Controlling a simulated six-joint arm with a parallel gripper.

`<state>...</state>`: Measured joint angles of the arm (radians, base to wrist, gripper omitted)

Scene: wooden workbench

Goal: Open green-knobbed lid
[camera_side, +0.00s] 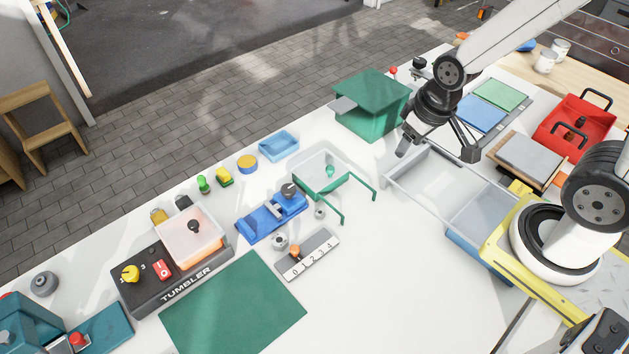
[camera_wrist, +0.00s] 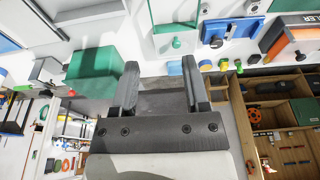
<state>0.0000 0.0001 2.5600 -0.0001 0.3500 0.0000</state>
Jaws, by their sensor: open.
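A pale, see-through lid with a green knob (camera_side: 330,171) sits level on a low box with green sides and two green rails (camera_side: 361,186) reaching toward the front right. In the wrist view the green knob (camera_wrist: 176,43) shows at the top, beyond my fingers. My gripper (camera_side: 437,152) is open and empty, with its fingers spread wide. It hangs to the right of the lid, apart from it, above the clear-walled tray area. The wrist view also shows the two fingers (camera_wrist: 160,70) apart with nothing between them. Whether the box holds anything is unclear.
A tall green box (camera_side: 366,118) stands behind, left of my gripper. A blue fixture (camera_side: 268,222) and a black tumbler (camera_side: 168,285) are left of the lid. A grey tray (camera_side: 432,180) lies below my gripper. The white bench in front is largely clear.

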